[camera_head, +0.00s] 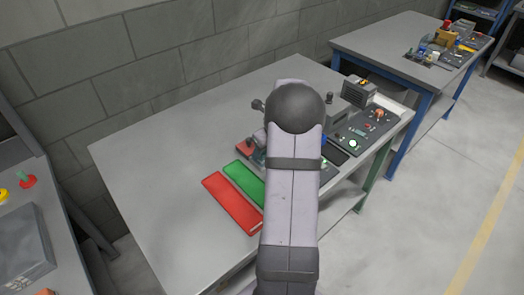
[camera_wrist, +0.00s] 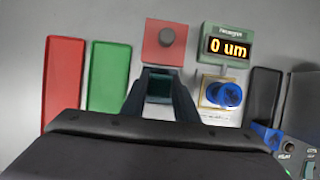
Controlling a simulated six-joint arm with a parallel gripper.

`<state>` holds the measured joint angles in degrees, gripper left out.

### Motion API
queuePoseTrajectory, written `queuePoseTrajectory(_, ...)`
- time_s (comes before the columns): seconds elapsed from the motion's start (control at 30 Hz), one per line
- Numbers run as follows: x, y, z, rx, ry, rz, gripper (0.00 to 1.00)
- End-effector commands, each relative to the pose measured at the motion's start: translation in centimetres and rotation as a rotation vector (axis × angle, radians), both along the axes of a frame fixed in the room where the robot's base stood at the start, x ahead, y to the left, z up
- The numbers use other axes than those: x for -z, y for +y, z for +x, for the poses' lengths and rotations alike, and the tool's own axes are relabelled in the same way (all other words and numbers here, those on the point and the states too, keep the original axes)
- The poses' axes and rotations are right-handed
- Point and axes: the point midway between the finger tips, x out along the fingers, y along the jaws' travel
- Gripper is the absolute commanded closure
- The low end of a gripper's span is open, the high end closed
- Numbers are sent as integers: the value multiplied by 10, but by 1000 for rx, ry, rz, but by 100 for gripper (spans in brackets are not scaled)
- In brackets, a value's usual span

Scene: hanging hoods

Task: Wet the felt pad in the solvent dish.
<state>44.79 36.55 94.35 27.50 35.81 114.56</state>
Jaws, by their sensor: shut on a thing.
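My gripper (camera_wrist: 161,88) points down over the bench in the wrist view. Its two dark fingers are shut on a dark teal thing (camera_wrist: 160,86), mostly hidden between them; I cannot tell whether it is the felt pad. Right of the fingers, a round blue thing (camera_wrist: 225,95) stands on a pale plate with a yellowish edge. I cannot make out a solvent dish with certainty in either view. In the head view my arm hides the gripper and what it holds.
A red mat (camera_wrist: 64,82) and green mat (camera_wrist: 109,77) lie left. A red block with a grey knob (camera_wrist: 166,37) and a display reading "0 um" (camera_wrist: 228,47) stand beyond; a black slab (camera_wrist: 263,96) lies right. The grey bench (camera_head: 150,165) is clear at left.

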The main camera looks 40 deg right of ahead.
Motion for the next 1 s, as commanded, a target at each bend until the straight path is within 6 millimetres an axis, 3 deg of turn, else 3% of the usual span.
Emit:
queuePoseTrajectory(0.17, -2, 1, -1, -2, 5, 4, 91)
queuePoseTrajectory(1.0, -56, 1, -1, 0, 2, 2, 91)
